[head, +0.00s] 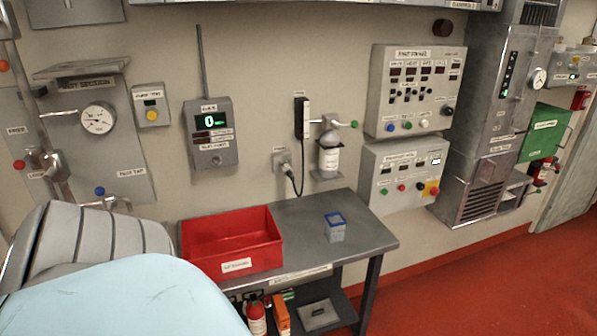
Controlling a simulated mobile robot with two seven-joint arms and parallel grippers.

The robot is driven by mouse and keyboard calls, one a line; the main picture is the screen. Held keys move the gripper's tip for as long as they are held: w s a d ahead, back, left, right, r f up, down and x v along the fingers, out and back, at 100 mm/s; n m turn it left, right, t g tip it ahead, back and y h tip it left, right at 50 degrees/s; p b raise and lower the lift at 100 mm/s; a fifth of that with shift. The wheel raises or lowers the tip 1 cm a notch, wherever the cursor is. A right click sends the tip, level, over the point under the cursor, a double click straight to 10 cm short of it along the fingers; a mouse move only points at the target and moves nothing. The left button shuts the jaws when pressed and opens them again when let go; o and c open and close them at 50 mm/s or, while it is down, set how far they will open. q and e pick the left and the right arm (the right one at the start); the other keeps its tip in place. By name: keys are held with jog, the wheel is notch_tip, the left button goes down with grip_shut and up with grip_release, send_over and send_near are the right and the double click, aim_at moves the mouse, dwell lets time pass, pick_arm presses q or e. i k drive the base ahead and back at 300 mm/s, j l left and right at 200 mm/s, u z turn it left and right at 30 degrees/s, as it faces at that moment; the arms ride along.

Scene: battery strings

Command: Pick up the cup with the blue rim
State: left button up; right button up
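The cup with the blue rim (336,232) stands upright on the grey metal table (300,233), right of the table's middle. Its body is grey and its square rim is blue. Nothing touches it, and its top is open to view. Neither my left gripper nor my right gripper shows in the head view.
A red bin (233,262) stands left of the cup, with a gap between. A dispenser bottle (328,157) and a black handset (301,118) are on the wall behind. A lower shelf holds a fire extinguisher (256,318). Red floor right of the table is clear.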

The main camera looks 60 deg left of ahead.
aim_at(335, 228)
jog(key=u, duration=1.55)
